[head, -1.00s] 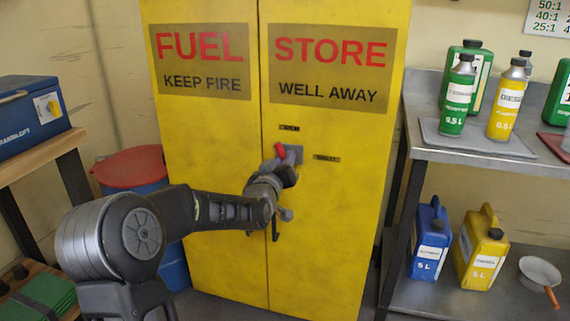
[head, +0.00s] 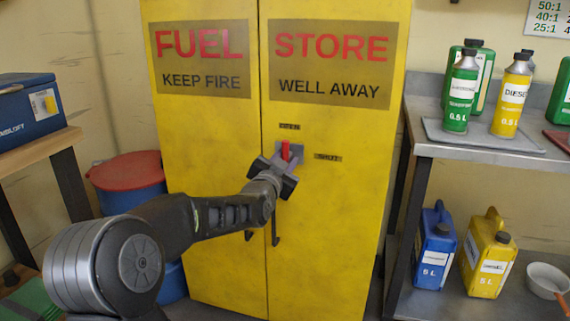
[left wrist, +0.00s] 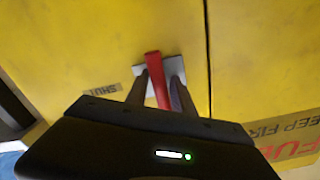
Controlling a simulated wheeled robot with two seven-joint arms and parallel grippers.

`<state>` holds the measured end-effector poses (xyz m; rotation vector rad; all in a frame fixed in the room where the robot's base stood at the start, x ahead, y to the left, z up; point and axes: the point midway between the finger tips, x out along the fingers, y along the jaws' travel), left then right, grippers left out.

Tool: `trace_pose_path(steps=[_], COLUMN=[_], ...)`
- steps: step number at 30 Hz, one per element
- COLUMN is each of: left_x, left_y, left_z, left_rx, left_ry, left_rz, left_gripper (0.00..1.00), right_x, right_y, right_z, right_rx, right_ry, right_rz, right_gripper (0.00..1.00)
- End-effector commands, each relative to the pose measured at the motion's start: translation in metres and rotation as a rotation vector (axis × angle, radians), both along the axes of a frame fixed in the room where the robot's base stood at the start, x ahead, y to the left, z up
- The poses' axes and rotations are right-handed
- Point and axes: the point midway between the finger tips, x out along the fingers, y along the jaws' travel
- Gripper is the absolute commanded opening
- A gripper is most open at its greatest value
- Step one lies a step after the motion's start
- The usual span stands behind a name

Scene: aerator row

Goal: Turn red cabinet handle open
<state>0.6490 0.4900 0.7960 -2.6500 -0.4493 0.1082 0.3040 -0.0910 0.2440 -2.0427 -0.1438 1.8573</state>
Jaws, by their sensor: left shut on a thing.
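The yellow fuel cabinet (head: 330,220) stands ahead with both doors closed. Its red handle (head: 285,150) stands about upright on a grey plate (head: 296,152) on the right door, below the small label OPEN (head: 289,126). A SHUT label (head: 327,157) is to the handle's right. My left gripper (head: 281,161) is at the handle, its fingers hiding the lower part. In the left wrist view the red handle (left wrist: 153,66) lies between the two fingers of my left gripper (left wrist: 159,80), which is shut on it. My right gripper is not in view.
Two dark door pulls (head: 275,228) hang below the handle, near the door seam. A metal shelf (head: 480,158) with bottles and cans stands close on the right. A red-lidded blue drum (head: 125,172) and a bench with a blue box (head: 35,105) are on the left.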

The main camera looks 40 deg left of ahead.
Motion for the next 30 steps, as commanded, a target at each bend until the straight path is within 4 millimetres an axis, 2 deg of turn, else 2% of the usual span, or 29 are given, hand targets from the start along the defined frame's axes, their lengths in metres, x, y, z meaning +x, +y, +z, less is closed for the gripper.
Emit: trace_pose_path(steps=[1, 8, 15, 22, 30], left_x=[0.0023, 0.002, 0.0017, 0.0012, 0.001], left_y=[-0.0055, -0.0047, -0.0039, -0.0026, -0.0018], left_z=[0.0022, 0.0032, 0.0037, 0.0029, 0.0019], left_rx=[0.048, 0.25, 0.413, 0.496, 0.519], left_ry=[0.011, 0.079, 0.134, 0.165, 0.175], left_rz=[-0.011, -0.01, -0.009, -0.007, -0.008], left_gripper=[0.0, 0.0, 0.11, 0.19, 0.22], right_x=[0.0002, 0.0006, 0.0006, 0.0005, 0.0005], right_y=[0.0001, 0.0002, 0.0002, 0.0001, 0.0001], right_z=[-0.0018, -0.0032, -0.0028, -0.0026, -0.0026], right_rx=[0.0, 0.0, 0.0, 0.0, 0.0], right_ry=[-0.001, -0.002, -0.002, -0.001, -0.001], right_rz=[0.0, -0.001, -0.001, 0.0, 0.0], right_gripper=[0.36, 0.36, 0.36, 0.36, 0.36])
